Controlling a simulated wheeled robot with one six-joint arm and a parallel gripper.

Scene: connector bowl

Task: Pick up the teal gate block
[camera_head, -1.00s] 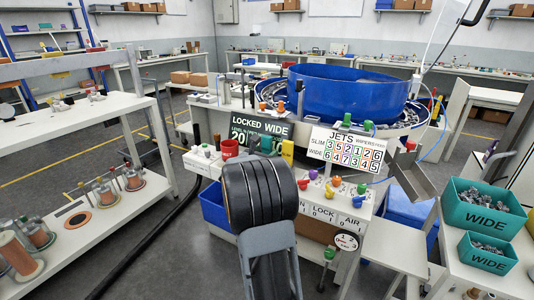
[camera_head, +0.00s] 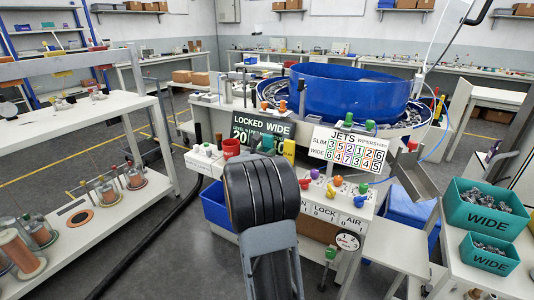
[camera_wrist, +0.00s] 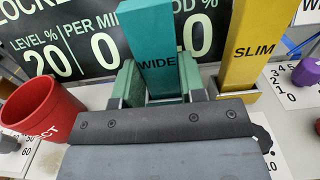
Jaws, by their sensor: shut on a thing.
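The teal gate block (camera_wrist: 155,45) stands upright in the wrist view, marked WIDE, in front of the dark sign. My gripper (camera_wrist: 158,85) is shut on it, with a green finger at each side of its lower part. The foot of the block is hidden behind the dark bar of my gripper, so I cannot tell whether it rests in a holder. In the head view the teal block (camera_head: 267,143) shows only in part above my dark arm, and my fingertips are not clear there.
A yellow SLIM block (camera_wrist: 252,45) stands in a holder close to the right. A red cup (camera_wrist: 40,112) stands at the left. The LOCKED WIDE sign (camera_head: 262,126) is behind. Coloured knobs (camera_head: 336,181) and a large blue bowl (camera_head: 350,95) are further right.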

